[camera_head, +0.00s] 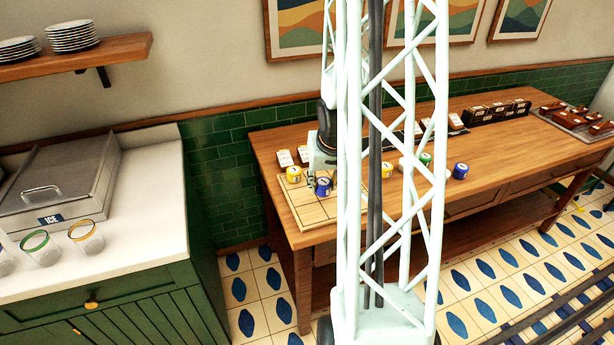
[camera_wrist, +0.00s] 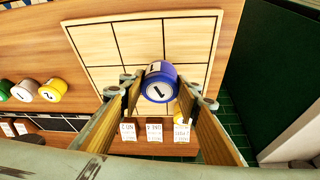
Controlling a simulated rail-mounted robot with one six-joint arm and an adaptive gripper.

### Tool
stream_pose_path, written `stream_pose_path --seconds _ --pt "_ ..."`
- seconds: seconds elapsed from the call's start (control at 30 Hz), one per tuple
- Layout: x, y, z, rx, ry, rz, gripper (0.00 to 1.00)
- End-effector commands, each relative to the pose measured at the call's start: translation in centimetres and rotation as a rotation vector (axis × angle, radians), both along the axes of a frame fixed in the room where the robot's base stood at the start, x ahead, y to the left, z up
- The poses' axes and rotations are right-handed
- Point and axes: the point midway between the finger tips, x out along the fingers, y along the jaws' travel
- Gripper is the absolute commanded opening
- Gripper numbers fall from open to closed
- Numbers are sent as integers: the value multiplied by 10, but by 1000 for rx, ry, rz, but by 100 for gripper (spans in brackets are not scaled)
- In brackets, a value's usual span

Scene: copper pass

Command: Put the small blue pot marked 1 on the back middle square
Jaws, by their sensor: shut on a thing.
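The small blue pot marked 1 (camera_wrist: 160,84) is between the fingertips of my gripper (camera_wrist: 161,78), which is shut on it. In the head view the blue pot (camera_head: 323,187) is over the light wooden board marked in squares (camera_head: 303,212); my gripper (camera_head: 318,179) is partly hidden by my own column. The board also shows in the wrist view (camera_wrist: 135,38). A yellow pot (camera_head: 293,174) is on the board, left of the blue pot and farther back. I cannot tell whether the held pot touches the board.
Small white cards (camera_head: 284,157) stand behind the board. A dark rack (camera_head: 497,111) is at the table's back.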

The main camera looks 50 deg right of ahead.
Motion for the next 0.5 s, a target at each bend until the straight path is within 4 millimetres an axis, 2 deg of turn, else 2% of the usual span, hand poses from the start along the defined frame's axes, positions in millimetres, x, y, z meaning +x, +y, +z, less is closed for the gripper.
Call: stream_pose_path --seconds 0.5 --pt "3 -3 0 0 0 0 18"
